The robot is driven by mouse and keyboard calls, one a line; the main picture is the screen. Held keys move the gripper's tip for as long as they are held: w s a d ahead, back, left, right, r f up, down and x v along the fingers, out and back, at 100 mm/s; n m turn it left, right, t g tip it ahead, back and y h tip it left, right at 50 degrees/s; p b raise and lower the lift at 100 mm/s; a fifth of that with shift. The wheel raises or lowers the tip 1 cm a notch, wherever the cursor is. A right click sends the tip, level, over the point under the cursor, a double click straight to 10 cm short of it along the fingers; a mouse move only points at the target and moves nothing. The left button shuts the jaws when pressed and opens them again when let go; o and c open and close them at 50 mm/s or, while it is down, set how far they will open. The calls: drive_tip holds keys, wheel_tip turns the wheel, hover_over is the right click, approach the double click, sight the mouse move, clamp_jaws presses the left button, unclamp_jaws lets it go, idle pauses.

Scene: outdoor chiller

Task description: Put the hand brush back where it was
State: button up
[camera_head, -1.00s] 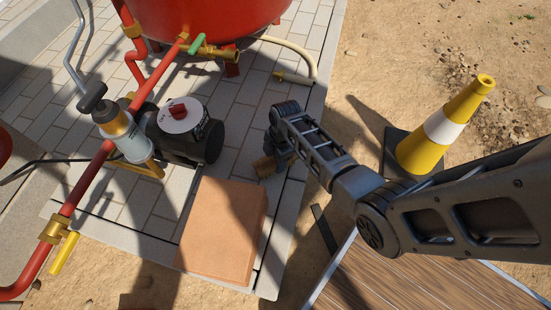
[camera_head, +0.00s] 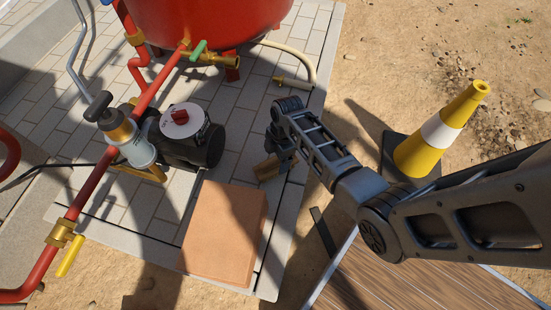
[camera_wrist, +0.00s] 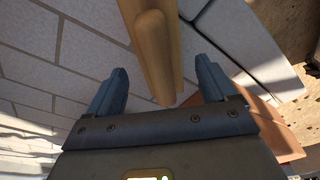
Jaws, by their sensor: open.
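The hand brush (camera_wrist: 155,50) shows in the wrist view as a pale wooden body with a rounded handle end. It lies between my two spread fingers, with a gap on either side. Its bristles are not visible. In the head view the brush (camera_head: 268,169) is a small wooden piece low beside my gripper (camera_head: 283,152), over the paving near the slab's edge. My gripper (camera_wrist: 161,68) is open around the brush in the wrist view. I cannot tell whether the brush rests on the paving.
An orange-brown box (camera_head: 224,235) stands just in front of my gripper. A dark pump (camera_head: 190,140) and red pipes (camera_head: 92,185) are to the left, a red tank (camera_head: 205,20) behind. A yellow-white cone (camera_head: 440,130) stands right, near wooden decking (camera_head: 400,275).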

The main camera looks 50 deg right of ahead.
drive_tip(key=r+p, duration=0.1)
drive_tip(key=r, duration=0.1)
drive_tip(key=r+p, duration=0.1)
drive_tip(key=r, duration=0.2)
drive_tip(key=d+r+p, duration=0.1)
drive_tip(key=r, duration=0.2)
drive_tip(key=shift+s+d+r, duration=0.1)
drive_tip(key=shift+s, duration=0.15)
drive_tip(key=shift+s+a+f, duration=0.2)
drive_tip(key=shift+s+f, duration=0.05)
drive_tip(key=shift+s, duration=0.1)
drive_tip(key=s+a+r+m+t+h, duration=0.1)
drive_tip(key=s+a+m+t, duration=0.25)
drive_tip(key=s, duration=0.35)
drive_tip(key=s+a+r+m+t+h, duration=0.2)
drive_tip(key=s+a+m, duration=0.15)
drive_tip(key=s, duration=0.35)
drive_tip(key=s+a+r+m+t, duration=0.2)
drive_tip(key=s+r+t, duration=0.1)
drive_tip(key=r, duration=0.7)
drive_tip(key=s+a+r+m+t+y, duration=0.1)
drive_tip(key=s+r, duration=0.4)
drive_tip(key=r, duration=0.5)
drive_tip(key=s+a+r+m+t, duration=0.3)
drive_tip(key=s+a+r+t, duration=0.1)
drive_tip(key=r, duration=0.5)
drive_tip(key=shift+a+r+t, duration=0.35)
drive_tip(key=shift+a+r, duration=0.05)
drive_tip(key=shift+a, duration=0.15)
